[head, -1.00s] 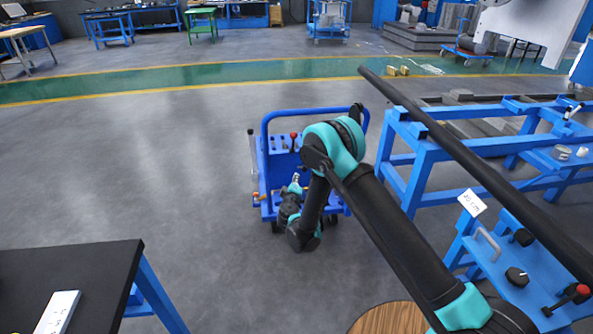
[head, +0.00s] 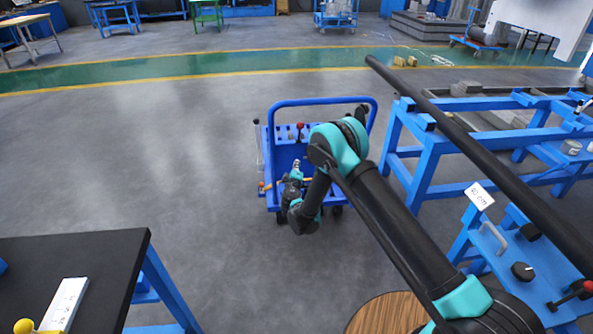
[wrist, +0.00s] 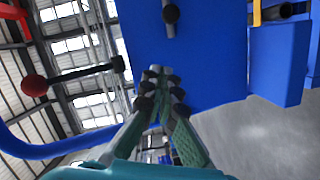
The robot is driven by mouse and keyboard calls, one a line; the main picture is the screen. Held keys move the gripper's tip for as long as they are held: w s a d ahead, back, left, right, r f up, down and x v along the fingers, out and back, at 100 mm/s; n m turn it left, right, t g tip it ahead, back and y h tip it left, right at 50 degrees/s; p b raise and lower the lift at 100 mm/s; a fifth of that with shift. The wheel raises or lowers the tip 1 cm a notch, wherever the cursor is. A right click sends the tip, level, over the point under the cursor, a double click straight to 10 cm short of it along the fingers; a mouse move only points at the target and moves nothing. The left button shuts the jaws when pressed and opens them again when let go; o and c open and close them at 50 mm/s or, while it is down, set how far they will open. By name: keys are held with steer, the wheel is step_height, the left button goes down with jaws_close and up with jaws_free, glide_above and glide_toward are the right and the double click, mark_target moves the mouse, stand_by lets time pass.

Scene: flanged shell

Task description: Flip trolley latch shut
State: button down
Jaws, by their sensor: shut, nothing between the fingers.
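The blue trolley (head: 318,104) stands on the floor at mid-picture in the head view, partly hidden by my arm. A lever with a red knob (head: 300,126) stands upright on it, and a small orange part (head: 264,187) sits at its lower left. In the wrist view the trolley's blue panel (wrist: 205,60) fills the middle. A black lever with a red knob (wrist: 35,86) is at left and an orange bar (wrist: 257,12) at top right. I cannot tell which part is the latch. My gripper (wrist: 160,72) is shut and empty in front of the panel; contact is unclear.
A black-topped table (head: 110,255) is at the lower left. A blue frame (head: 405,150) with a long dark bar (head: 470,155) over it stands close on the right. Floor left of the trolley (head: 150,150) is clear.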

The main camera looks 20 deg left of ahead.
steer(key=w+d+f, duration=0.1)
steer(key=w+f, duration=0.1)
steer(key=w, duration=0.4)
steer(key=shift+d, duration=0.4)
steer(key=shift+w+d, duration=0.5)
steer(key=shift+d, duration=0.25)
steer(key=shift+w+d, duration=0.45)
steer(key=shift+d, duration=0.3)
